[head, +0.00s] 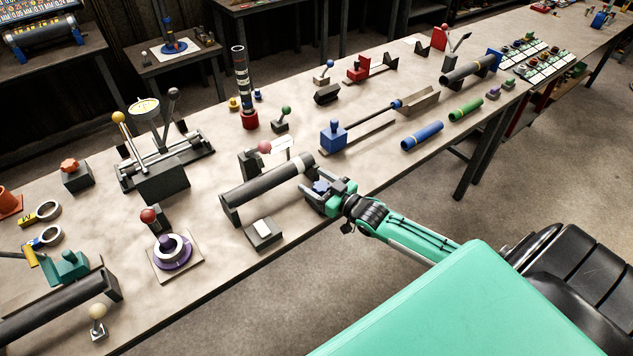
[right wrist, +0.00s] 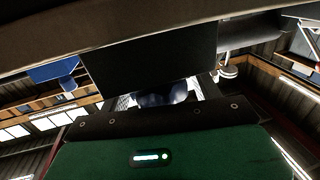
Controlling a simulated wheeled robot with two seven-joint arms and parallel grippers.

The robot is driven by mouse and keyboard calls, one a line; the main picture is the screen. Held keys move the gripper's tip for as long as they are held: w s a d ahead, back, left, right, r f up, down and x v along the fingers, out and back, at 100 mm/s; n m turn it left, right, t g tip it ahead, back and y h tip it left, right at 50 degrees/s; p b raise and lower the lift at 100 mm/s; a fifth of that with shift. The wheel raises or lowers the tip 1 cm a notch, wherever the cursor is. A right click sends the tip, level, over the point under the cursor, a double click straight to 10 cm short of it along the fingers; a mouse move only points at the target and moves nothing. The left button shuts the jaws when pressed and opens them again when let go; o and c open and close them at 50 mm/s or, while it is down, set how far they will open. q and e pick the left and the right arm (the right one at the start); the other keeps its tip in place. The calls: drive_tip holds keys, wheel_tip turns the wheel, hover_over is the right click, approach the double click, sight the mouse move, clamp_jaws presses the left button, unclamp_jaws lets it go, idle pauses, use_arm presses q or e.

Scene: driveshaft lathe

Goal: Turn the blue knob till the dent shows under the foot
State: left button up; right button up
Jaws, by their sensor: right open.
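The blue knob (head: 320,186) is at the near right end of a dark shaft (head: 262,186) lying in a black cradle on the bench. My right gripper (head: 322,194), green and black, is open, with its jaws about the knob; I cannot tell whether they touch it. In the right wrist view a dark blue rounded piece, likely the knob (right wrist: 162,96), shows partly hidden between dark blocks. A grey collar (head: 303,164) sits near the shaft's right end. No dent can be made out, and I cannot pick out the foot.
A small block with a white top (head: 264,231) stands in front of the shaft. A pink-knobbed lever (head: 264,147) stands behind it. A blue block on a rail (head: 334,134) and a blue cylinder (head: 422,135) lie to the right. The floor in front is clear.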

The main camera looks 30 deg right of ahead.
drive_tip(key=shift+c, duration=0.4)
drive_tip(key=c, duration=0.9)
drive_tip(key=shift+r+m+h+p, duration=0.2)
drive_tip(key=shift+m+h+p, duration=0.2)
drive_tip(key=shift+h+p, duration=0.3)
drive_tip(key=shift+d+f+m+t+h+p, duration=0.1)
drive_tip(key=shift+d+m+t+h+p, duration=0.15)
drive_tip(key=shift+m+h+p, duration=0.55)
drive_tip(key=o, duration=1)
drive_tip(key=shift+f, duration=0.1)
